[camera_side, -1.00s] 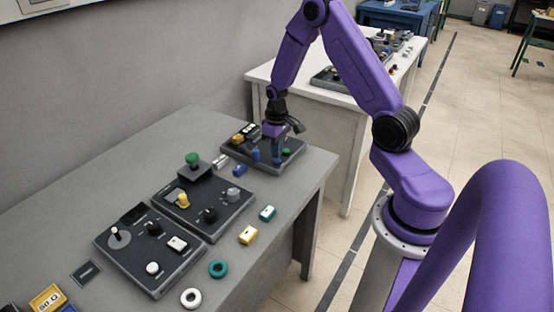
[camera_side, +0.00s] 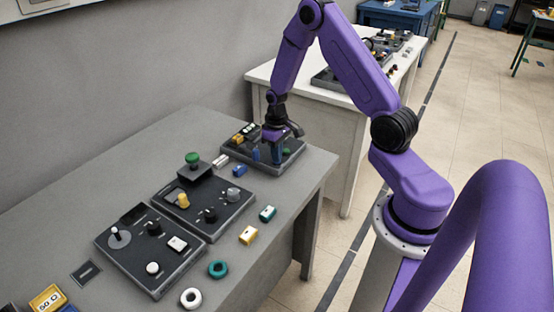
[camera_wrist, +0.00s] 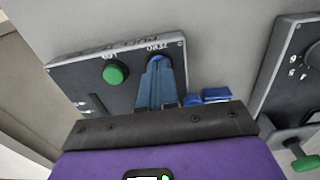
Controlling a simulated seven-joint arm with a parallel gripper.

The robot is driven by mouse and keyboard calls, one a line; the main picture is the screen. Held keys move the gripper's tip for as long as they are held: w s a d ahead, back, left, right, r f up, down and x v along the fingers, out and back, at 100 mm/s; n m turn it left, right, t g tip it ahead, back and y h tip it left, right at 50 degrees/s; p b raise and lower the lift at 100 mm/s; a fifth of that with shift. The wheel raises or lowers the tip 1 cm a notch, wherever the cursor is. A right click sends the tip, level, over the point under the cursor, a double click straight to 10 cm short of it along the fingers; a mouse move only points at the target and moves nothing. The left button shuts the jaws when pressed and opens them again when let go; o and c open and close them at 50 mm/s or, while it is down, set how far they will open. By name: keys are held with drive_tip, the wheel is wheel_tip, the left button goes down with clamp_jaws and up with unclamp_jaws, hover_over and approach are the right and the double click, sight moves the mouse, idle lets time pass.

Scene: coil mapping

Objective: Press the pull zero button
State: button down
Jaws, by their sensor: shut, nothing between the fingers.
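A dark panel (camera_wrist: 85,72) fills the upper left of the wrist view. It also shows at the far end of the grey table in the side view (camera_side: 235,157). On it is a blue button (camera_wrist: 160,57) beside white lettering that seems to read "ZERO". A green button (camera_wrist: 115,74) sits to its left. My gripper (camera_wrist: 158,64) is shut and empty, with blue fingers. Its tips are at the blue button and cover part of it; I cannot tell whether they touch. In the side view my gripper (camera_side: 275,161) points down over the same panel, hiding part of it.
Blue blocks (camera_wrist: 216,95) lie beside the panel. Another panel (camera_wrist: 285,75) stands to the right in the wrist view. In the side view, two control panels (camera_side: 222,217) (camera_side: 133,265) and several loose blocks and rings occupy the nearer table.

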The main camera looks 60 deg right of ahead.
drive_tip(key=shift+r, duration=3.25)
drive_tip(key=shift+a+r, duration=0.1)
drive_tip(key=shift+a, duration=0.1)
drive_tip(key=s+a+r+n, duration=0.3)
drive_tip(key=s+a+r, duration=0.1)
drive_tip(key=a, duration=0.4)
drive_tip(key=s+a+r+n, duration=0.3)
drive_tip(key=s+a+r, duration=0.1)
drive_tip(key=a, duration=0.4)
drive_tip(key=s+a+r+n, duration=0.2)
drive_tip(key=s+n, duration=0.1)
drive_tip(key=s, duration=0.6)
drive_tip(key=s+a+r+n, duration=0.3)
drive_tip(key=s, duration=0.7)
drive_tip(key=shift+s+r+n, duration=0.2)
drive_tip(key=shift+r+n, duration=0.05)
drive_tip(key=shift+n, duration=0.05)
